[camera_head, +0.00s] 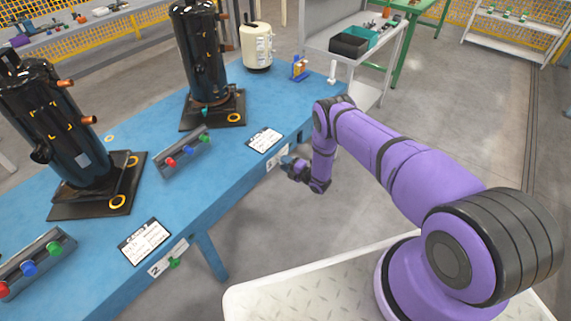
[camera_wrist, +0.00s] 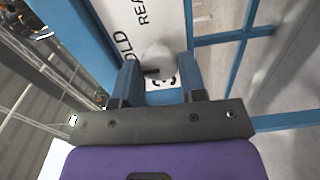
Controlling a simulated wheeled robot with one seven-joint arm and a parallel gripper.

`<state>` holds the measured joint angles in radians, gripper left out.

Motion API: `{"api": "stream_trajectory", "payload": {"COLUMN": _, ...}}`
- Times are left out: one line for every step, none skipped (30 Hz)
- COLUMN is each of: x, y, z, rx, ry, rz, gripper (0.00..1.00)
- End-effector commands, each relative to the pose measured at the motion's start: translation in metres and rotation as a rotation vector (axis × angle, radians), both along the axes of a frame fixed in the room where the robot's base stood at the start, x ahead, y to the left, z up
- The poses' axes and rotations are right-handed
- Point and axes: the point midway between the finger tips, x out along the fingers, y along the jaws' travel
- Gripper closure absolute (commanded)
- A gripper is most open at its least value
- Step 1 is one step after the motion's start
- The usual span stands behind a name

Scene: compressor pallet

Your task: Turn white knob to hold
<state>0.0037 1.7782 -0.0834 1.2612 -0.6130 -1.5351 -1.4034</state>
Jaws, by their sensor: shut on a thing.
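The white knob (camera_wrist: 158,54) shows in the wrist view on a white label plate (camera_wrist: 168,18) with the partly cut-off words "HOLD" and "READY". My gripper (camera_wrist: 159,78) has its two blue fingers on either side of the knob and is shut on it. A dark mark shows by the knob's lower left; which word the knob points to I cannot tell. In the head view my gripper (camera_head: 287,165) is at the front edge of the blue table (camera_head: 222,176), by a numbered plate (camera_head: 274,163). The knob is hidden there.
A green knob (camera_head: 174,263) sits at the number 2 plate nearer me. Dark compressors (camera_head: 203,55), a cream tank (camera_head: 257,47) and a button box (camera_head: 183,152) stand on the table. Open floor lies to the right, with a grey cart (camera_head: 375,48) behind.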

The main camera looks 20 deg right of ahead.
Motion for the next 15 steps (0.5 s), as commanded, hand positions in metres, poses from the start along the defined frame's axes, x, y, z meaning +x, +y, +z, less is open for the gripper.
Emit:
{"api": "stream_trajectory", "payload": {"x": -0.0006, "y": -0.0003, "z": -0.0008, "rx": -0.012, "ry": -0.007, "rz": 0.000, "gripper": 0.86}}
{"api": "stream_trajectory", "payload": {"x": -0.0006, "y": -0.0002, "z": -0.0008, "rx": -0.019, "ry": -0.011, "rz": 0.000, "gripper": 0.86}}
{"api": "stream_trajectory", "payload": {"x": -0.0007, "y": -0.0001, "z": -0.0009, "rx": -0.026, "ry": -0.018, "rz": 0.000, "gripper": 0.86}}
{"api": "stream_trajectory", "payload": {"x": -0.0007, "y": 0.0001, "z": -0.0009, "rx": -0.031, "ry": -0.021, "rz": 0.000, "gripper": 0.86}}
{"api": "stream_trajectory", "payload": {"x": -0.0007, "y": 0.0001, "z": -0.0009, "rx": -0.035, "ry": -0.024, "rz": 0.000, "gripper": 0.86}}
{"api": "stream_trajectory", "payload": {"x": -0.0007, "y": 0.0001, "z": -0.0009, "rx": -0.039, "ry": -0.027, "rz": 0.001, "gripper": 0.86}}
{"api": "stream_trajectory", "payload": {"x": -0.0007, "y": 0.0001, "z": -0.0009, "rx": -0.041, "ry": -0.029, "rz": 0.000, "gripper": 0.86}}
{"api": "stream_trajectory", "payload": {"x": -0.0007, "y": 0.0001, "z": -0.0010, "rx": -0.043, "ry": -0.030, "rz": 0.000, "gripper": 0.86}}
{"api": "stream_trajectory", "payload": {"x": -0.0007, "y": 0.0001, "z": -0.0010, "rx": -0.046, "ry": -0.032, "rz": 0.000, "gripper": 0.86}}
{"api": "stream_trajectory", "payload": {"x": -0.0007, "y": 0.0001, "z": -0.0010, "rx": -0.047, "ry": -0.033, "rz": 0.000, "gripper": 0.86}}
{"api": "stream_trajectory", "payload": {"x": -0.0007, "y": 0.0000, "z": -0.0010, "rx": -0.048, "ry": -0.033, "rz": 0.000, "gripper": 0.86}}
{"api": "stream_trajectory", "payload": {"x": -0.0007, "y": 0.0000, "z": -0.0010, "rx": -0.048, "ry": -0.034, "rz": 0.000, "gripper": 0.86}}
{"api": "stream_trajectory", "payload": {"x": -0.0007, "y": 0.0000, "z": -0.0010, "rx": -0.048, "ry": -0.034, "rz": 0.000, "gripper": 0.86}}
{"api": "stream_trajectory", "payload": {"x": -0.0007, "y": 0.0000, "z": -0.0010, "rx": -0.048, "ry": -0.034, "rz": 0.000, "gripper": 0.86}}
{"api": "stream_trajectory", "payload": {"x": -0.0007, "y": 0.0000, "z": -0.0010, "rx": -0.048, "ry": -0.034, "rz": 0.000, "gripper": 0.86}}
